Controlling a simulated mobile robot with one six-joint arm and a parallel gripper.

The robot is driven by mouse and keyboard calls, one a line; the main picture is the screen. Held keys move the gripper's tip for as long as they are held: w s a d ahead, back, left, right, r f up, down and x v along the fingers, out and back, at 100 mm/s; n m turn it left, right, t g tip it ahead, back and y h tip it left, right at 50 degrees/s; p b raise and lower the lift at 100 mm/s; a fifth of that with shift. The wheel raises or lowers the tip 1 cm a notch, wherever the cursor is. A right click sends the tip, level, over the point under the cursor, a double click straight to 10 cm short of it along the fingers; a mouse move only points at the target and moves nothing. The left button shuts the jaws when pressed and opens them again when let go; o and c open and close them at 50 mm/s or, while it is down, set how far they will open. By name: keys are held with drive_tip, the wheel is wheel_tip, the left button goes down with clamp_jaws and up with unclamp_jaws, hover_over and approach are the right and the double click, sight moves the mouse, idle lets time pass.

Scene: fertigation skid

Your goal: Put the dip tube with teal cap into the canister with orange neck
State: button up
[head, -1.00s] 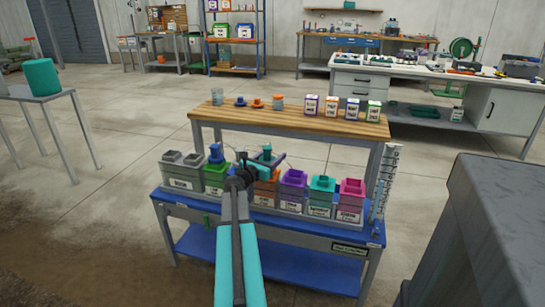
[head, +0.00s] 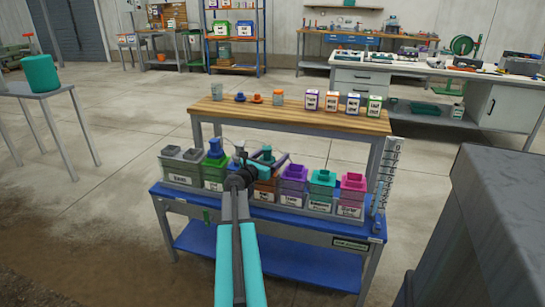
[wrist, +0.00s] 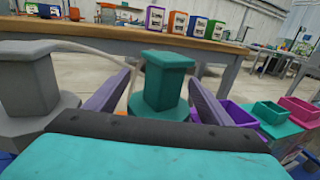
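The dip tube's teal cap (head: 266,154) stands upright above the canister with orange neck (head: 265,188), whose neck is mostly hidden by my arm and gripper. In the wrist view the teal cap (wrist: 163,80) is between my two fingers, with a narrow gap visible at its left side. My gripper (head: 264,160) appears open around the cap. Bits of orange show beside the cap's base in the wrist view. The tube itself is hidden below the cap, so I cannot tell how deep it sits.
A grey capped piece (wrist: 30,85) stands close left of my fingers, with a pale hose arching from it. Green (head: 214,172), purple (head: 292,185), teal (head: 321,190) and pink (head: 351,195) canisters line the blue bench. A wooden shelf (head: 290,118) is behind.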

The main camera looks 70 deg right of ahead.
idle(0.3)
drive_tip(key=v, duration=1.4)
drive_tip(key=shift+p, duration=0.35)
drive_tip(key=shift+d, duration=0.15)
idle(0.4)
